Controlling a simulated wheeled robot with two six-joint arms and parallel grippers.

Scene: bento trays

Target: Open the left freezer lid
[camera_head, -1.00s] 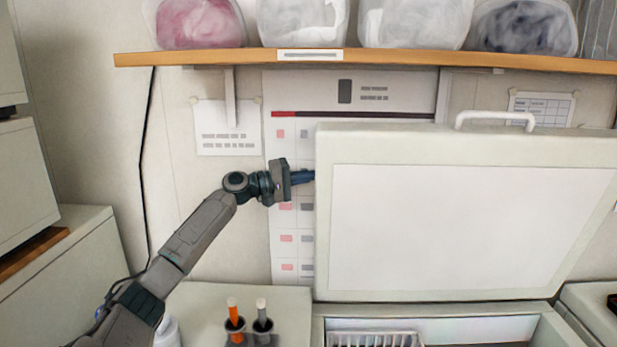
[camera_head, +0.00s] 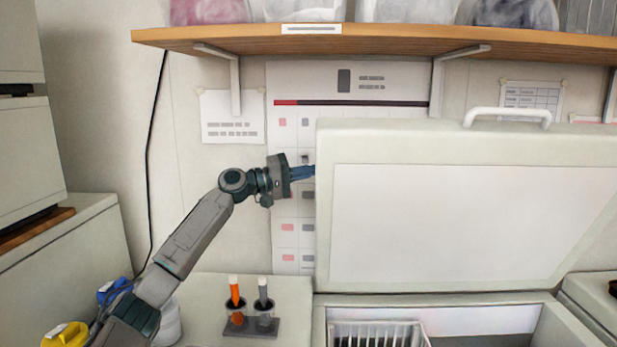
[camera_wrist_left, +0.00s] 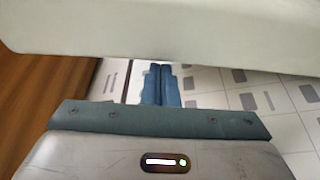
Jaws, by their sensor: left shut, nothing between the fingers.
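The freezer lid (camera_head: 466,210) stands raised and tilted back, with its white inner panel facing me and its white handle (camera_head: 508,113) on the top edge. The freezer opening (camera_head: 470,318) below it is uncovered. My left gripper (camera_head: 311,172) is at the lid's left edge, with its fingertips partly hidden by or against that edge; I cannot tell whether they touch. In the left wrist view its blue fingers (camera_wrist_left: 161,88) are together with nothing between them, and the pale lid edge (camera_wrist_left: 160,30) crosses above them. My right gripper is not in view.
A wooden shelf (camera_head: 380,40) with several tubs runs above the lid. A rack with two tools (camera_head: 252,326) stands on the counter left of the freezer. A wire basket (camera_head: 378,333) sits inside the freezer. A yellow-lidded container (camera_head: 66,334) is at lower left.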

